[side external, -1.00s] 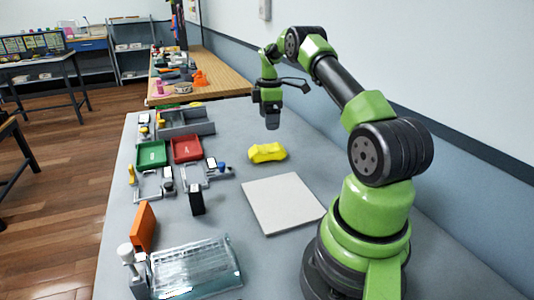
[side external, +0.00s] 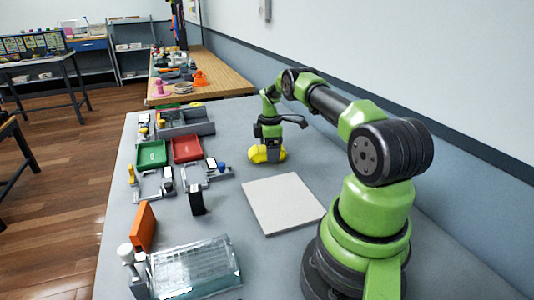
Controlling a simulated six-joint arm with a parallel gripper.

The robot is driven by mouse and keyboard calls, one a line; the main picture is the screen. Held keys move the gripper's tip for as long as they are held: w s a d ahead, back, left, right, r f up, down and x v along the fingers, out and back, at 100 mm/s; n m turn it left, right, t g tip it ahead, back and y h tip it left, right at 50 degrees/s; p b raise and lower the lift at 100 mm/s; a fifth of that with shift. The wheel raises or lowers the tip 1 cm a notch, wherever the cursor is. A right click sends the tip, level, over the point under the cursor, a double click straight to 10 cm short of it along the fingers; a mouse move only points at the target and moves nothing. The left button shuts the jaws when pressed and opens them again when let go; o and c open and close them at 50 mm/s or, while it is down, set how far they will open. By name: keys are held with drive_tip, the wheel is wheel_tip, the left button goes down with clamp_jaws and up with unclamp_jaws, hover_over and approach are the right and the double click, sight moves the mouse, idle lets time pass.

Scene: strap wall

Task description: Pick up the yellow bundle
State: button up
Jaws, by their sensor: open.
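The yellow bundle (side external: 258,154) lies on the grey table, beyond the pale square plate. My gripper (side external: 273,153) is lowered over it, pointing down, with its dark fingers at the bundle's middle and right part. The fingers hide part of the bundle. The jaws are open, and the bundle rests on the table. Whether the fingers touch it cannot be told.
The pale square plate (side external: 283,204) lies nearer my base. Left of the bundle are a red tray (side external: 187,149), a green tray (side external: 151,154), a black upright block (side external: 197,201) and an orange panel (side external: 143,227). A clear ribbed case (side external: 195,268) is in front.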

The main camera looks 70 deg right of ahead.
drive_tip(key=c, duration=1)
